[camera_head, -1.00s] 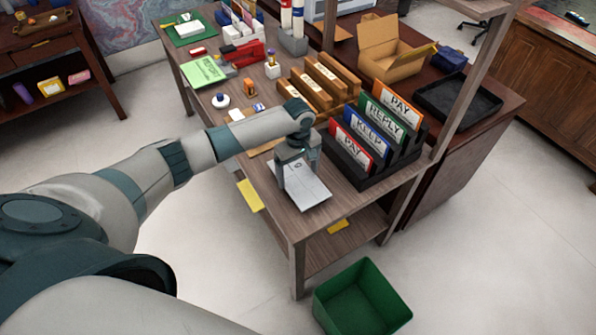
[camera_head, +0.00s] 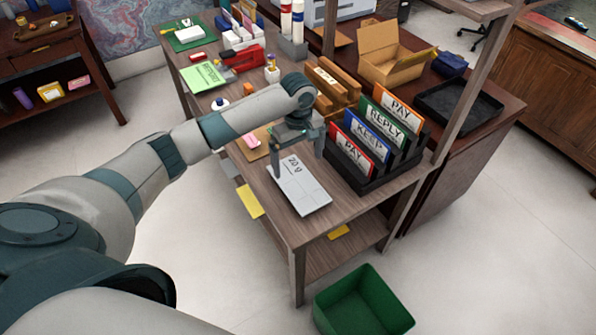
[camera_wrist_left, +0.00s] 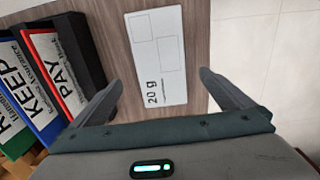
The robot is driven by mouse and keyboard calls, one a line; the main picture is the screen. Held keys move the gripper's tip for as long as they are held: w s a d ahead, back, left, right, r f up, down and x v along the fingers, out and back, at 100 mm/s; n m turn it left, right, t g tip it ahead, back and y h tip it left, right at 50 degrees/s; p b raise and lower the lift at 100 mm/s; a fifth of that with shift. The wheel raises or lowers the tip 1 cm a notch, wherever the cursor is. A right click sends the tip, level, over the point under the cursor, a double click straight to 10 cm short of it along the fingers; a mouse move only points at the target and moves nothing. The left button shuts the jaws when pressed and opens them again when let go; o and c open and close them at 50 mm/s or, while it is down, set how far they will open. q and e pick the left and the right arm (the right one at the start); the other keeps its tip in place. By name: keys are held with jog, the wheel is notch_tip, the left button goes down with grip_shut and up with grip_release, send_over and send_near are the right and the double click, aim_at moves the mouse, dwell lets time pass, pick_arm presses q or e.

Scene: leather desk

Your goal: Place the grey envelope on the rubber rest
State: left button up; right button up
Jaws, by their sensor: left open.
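A flat pale grey-white piece marked "20 g" with printed boxes, which looks like the grey envelope (camera_head: 303,187), lies on the desk near its front edge. It also shows in the left wrist view (camera_wrist_left: 158,55), flat on the wood. My left gripper (camera_head: 298,166) is open and empty over its "20 g" end. In the left wrist view the two fingers (camera_wrist_left: 161,84) stand apart on either side of it, touching neither side. I cannot single out the rubber rest. My right gripper is out of view.
A black rack (camera_head: 372,178) with several labelled folders stands close right of the gripper. Wooden blocks (camera_head: 334,82) stand behind it. A pink item (camera_head: 252,139) lies on a tan mat to the left. A green bin (camera_head: 362,302) is on the floor.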

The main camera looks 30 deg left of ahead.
pick_arm(q)
jog(key=shift+r, duration=2.1)
